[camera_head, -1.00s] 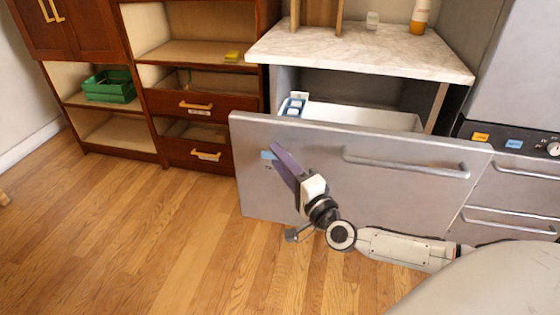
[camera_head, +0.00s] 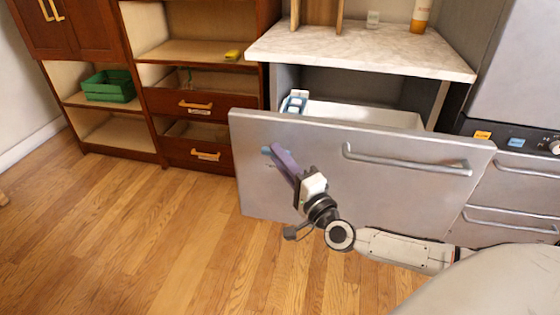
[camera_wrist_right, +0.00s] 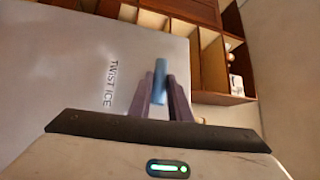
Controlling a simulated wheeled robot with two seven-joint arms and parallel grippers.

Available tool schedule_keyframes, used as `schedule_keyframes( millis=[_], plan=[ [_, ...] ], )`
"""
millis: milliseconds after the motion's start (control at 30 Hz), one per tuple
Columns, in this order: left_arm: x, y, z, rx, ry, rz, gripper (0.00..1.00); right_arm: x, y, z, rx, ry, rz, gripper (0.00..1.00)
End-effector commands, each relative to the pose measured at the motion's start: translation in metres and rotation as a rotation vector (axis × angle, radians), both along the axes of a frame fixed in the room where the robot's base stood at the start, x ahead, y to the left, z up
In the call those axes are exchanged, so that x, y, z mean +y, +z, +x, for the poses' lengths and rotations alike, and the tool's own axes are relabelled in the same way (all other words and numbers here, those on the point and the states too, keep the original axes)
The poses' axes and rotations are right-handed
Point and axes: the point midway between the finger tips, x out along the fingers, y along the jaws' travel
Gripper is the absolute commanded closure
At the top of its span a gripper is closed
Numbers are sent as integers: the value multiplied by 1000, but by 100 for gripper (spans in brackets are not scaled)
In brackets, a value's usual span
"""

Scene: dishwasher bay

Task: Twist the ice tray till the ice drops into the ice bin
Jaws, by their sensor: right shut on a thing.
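My right gripper (camera_head: 278,153) is shut on a small blue knob (camera_head: 266,151) at the left of the grey drawer front (camera_head: 375,180). In the right wrist view the knob (camera_wrist_right: 159,82) stands upright between the two purple fingers, beside the printed words "TWIST ICE". Behind the drawer's left top edge, the ice tray (camera_head: 294,103), white and blue, shows tilted; its lower part is hidden by the drawer front. The white ice bin (camera_head: 370,115) is in the pulled-out drawer, and its floor is hidden. My left gripper is not in view.
A marble counter (camera_head: 360,50) is above the drawer. A long bar handle (camera_head: 405,165) crosses the drawer front right of my gripper. A brown cabinet with a green crate (camera_head: 110,86) stands to the left. The wooden floor in front is clear.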

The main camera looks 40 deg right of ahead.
Motion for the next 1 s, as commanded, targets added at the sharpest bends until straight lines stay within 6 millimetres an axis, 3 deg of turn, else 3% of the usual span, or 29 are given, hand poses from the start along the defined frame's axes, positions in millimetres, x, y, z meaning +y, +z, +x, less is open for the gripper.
schedule_keyframes(
  millis=[233, 767, 1000],
  plan=[
    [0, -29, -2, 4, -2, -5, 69, 1, -9, 0, -81, -1, 73, 100],
    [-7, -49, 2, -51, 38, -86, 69, 2, -12, 2, -283, -2, 245, 100],
    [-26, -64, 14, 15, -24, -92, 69, 2, -13, 2, -375, 0, 323, 100]
  ],
)
